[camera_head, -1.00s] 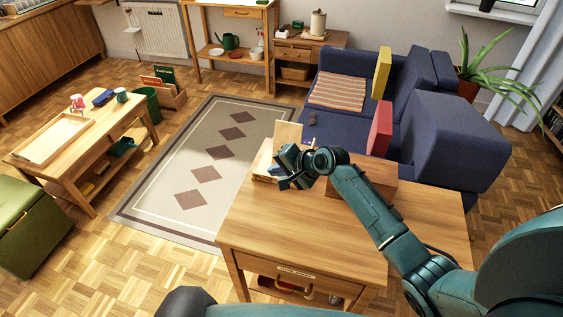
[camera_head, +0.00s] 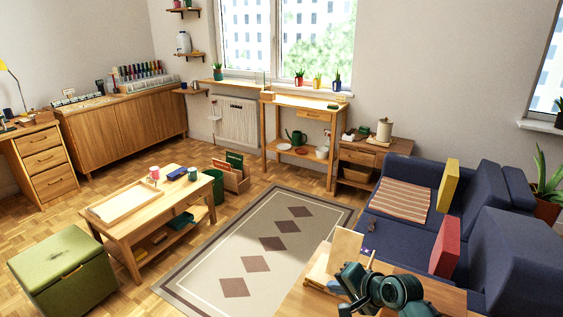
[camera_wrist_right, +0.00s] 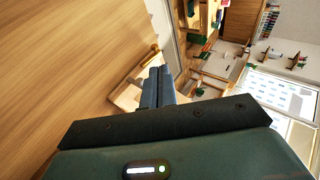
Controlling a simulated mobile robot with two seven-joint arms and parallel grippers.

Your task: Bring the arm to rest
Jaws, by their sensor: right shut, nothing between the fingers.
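My right gripper (camera_head: 350,290) shows at the bottom of the head view, above the near wooden table (camera_head: 300,301). In the right wrist view its two fingers (camera_wrist_right: 158,86) are pressed together with nothing between them. A wooden stand or holder (camera_head: 338,255) is just behind the gripper on the table; I cannot tell whether they touch. The rest of my right arm is mostly below the head view. My left gripper is not in view.
A blue sofa (camera_head: 491,240) with red and yellow cushions stands right of the table. A rug (camera_head: 205,267) lies left of it. A low table (camera_head: 120,233) with a tray and mugs and a green ottoman (camera_head: 70,275) are further left. The wooden tabletop (camera_wrist_right: 70,60) fills the wrist view's left.

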